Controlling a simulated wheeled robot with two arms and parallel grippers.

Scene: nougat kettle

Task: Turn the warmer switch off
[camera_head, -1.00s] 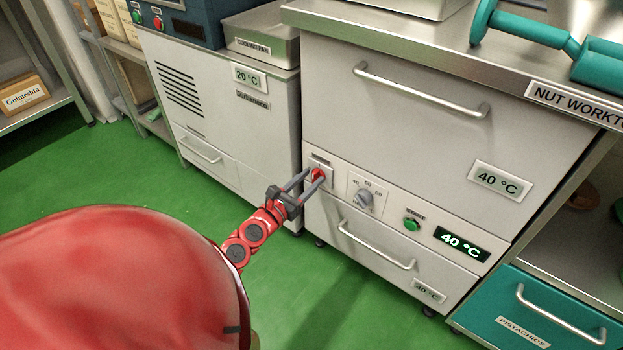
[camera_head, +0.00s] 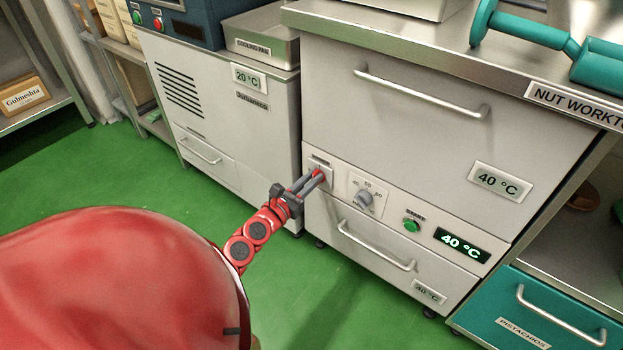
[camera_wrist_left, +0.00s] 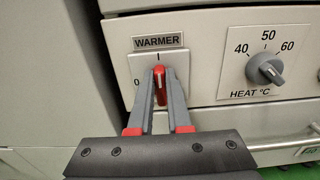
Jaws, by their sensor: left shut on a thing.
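The warmer switch (camera_wrist_left: 160,85) is a red knob on a pale plate under a "WARMER" label (camera_wrist_left: 158,41) in the left wrist view. The knob stands about upright, toward the "I" mark, with a "0" to its left. My left gripper (camera_wrist_left: 160,88) is shut on the knob, one grey finger on each side. In the head view my left gripper (camera_head: 318,176) reaches the switch plate (camera_head: 322,163) on the warmer cabinet's front, and its fingers mostly hide the knob. My right gripper is in neither view.
A grey heat dial (camera_wrist_left: 265,70) sits right of the switch. A green button (camera_head: 411,224) and a "40 °C" display (camera_head: 462,244) are further right. Drawer handles (camera_head: 420,92) stick out above and below. Green floor (camera_head: 300,290) is open in front.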

